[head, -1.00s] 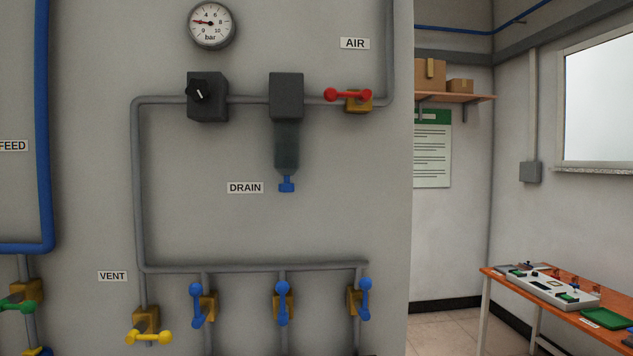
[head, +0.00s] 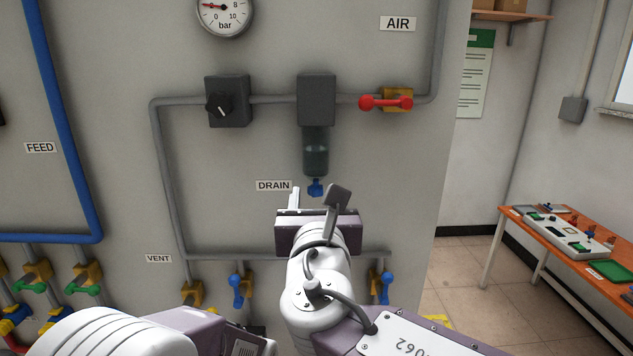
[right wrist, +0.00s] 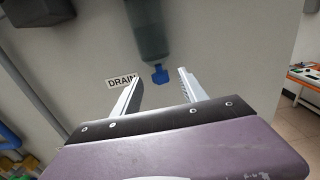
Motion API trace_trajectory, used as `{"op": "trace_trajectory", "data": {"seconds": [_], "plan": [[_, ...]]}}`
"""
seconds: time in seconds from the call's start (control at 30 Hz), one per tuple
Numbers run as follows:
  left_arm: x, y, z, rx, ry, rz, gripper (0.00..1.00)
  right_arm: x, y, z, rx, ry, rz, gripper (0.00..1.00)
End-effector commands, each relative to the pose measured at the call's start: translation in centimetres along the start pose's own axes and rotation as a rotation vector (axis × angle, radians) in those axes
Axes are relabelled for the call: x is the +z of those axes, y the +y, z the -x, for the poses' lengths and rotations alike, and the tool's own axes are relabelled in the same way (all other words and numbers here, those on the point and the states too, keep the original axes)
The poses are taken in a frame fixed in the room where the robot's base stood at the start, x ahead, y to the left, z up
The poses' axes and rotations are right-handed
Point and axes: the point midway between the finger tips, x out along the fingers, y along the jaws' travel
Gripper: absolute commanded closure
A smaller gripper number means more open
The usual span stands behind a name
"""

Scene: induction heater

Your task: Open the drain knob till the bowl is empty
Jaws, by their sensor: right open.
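The blue drain knob (head: 316,188) hangs at the bottom of the dark, see-through filter bowl (head: 316,152) on the grey wall panel. The DRAIN label (head: 273,186) is just left of it. My right gripper (head: 318,192) is open and empty, and in the head view its fingers stand just below and beside the knob. In the right wrist view the knob (right wrist: 160,75) shows between and beyond the two spread fingers (right wrist: 158,88), apart from them. Whether there is liquid in the bowl is hard to tell. My left gripper is not in view.
A red-handled air valve (head: 386,102) is right of the filter, and a black regulator knob (head: 219,105) is left. A pressure gauge (head: 225,16) is above. Blue-handled valves (head: 238,290) sit on the lower pipe. An orange bench (head: 505,222) stands at the right.

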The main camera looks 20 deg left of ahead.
Motion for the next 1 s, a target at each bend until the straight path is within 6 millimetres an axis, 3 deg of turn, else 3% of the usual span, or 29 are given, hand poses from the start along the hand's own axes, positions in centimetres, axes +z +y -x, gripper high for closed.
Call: {"op": "trace_trajectory", "data": {"seconds": [0.17,0.43,0.6,0.63,1.0], "plan": [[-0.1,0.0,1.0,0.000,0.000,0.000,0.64,0.1,0.0,-2.0,-0.001,0.000,0.000,0.50],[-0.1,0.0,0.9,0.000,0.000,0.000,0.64,0.0,0.0,-2.2,0.000,0.000,-0.001,0.50],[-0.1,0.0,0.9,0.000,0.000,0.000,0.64,0.0,0.0,-2.2,0.000,0.000,-0.001,0.97],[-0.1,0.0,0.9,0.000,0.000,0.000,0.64,0.0,0.0,-2.2,0.000,0.000,-0.001,1.00],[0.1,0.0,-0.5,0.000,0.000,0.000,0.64,-0.4,-0.3,-2.3,0.057,0.000,-0.005,1.00]]}}
